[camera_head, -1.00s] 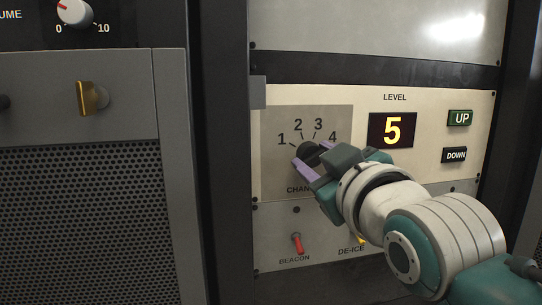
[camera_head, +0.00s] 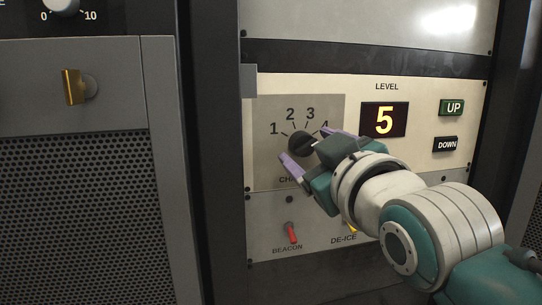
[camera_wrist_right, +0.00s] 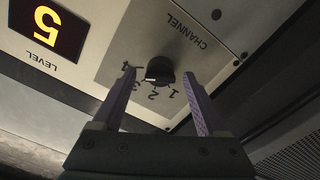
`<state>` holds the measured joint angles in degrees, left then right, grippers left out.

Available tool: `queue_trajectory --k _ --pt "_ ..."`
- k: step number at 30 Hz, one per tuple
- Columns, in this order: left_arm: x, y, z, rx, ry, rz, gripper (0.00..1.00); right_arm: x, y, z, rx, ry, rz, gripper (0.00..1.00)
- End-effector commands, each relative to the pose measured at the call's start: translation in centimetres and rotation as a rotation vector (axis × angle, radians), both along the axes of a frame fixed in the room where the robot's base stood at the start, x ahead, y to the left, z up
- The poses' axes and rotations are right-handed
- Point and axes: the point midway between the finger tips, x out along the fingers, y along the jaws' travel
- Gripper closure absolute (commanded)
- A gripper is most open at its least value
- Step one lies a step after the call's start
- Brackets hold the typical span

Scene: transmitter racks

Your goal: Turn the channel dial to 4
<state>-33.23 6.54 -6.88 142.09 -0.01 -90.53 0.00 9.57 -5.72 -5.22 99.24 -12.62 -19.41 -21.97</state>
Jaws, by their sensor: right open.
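The channel dial (camera_head: 300,143) is a round black knob on a grey plate marked 1 to 4; it also shows in the right wrist view (camera_wrist_right: 160,69). A pale mark shows on the knob, but I cannot tell exactly which number it points to. My right gripper (camera_head: 306,144) is open with purple fingers spread on either side of the dial. In the right wrist view the gripper (camera_wrist_right: 157,74) has a gap between each finger and the knob. My left gripper is not in view.
A LEVEL display (camera_head: 384,120) reads 5, with UP (camera_head: 453,107) and DOWN (camera_head: 446,144) buttons to its right. A brass latch (camera_head: 75,87) is on the left cabinet.

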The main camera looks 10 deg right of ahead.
Motion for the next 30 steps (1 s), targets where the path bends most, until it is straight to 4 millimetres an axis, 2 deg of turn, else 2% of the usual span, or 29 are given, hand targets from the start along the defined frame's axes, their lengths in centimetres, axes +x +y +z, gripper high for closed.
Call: queue_trajectory --k 9,15,21,30 --pt "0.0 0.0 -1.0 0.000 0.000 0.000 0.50 -5.4 -0.2 -0.3 0.001 0.002 0.000 0.25" --pt "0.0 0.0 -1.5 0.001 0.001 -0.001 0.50 -8.3 -0.3 -0.3 0.001 0.004 0.000 0.25" --pt "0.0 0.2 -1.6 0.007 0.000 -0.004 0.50 -9.3 -0.3 -0.1 0.000 0.001 0.000 0.25" --pt "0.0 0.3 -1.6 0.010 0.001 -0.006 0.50 -9.4 -0.4 -0.4 0.004 0.017 0.000 0.25"
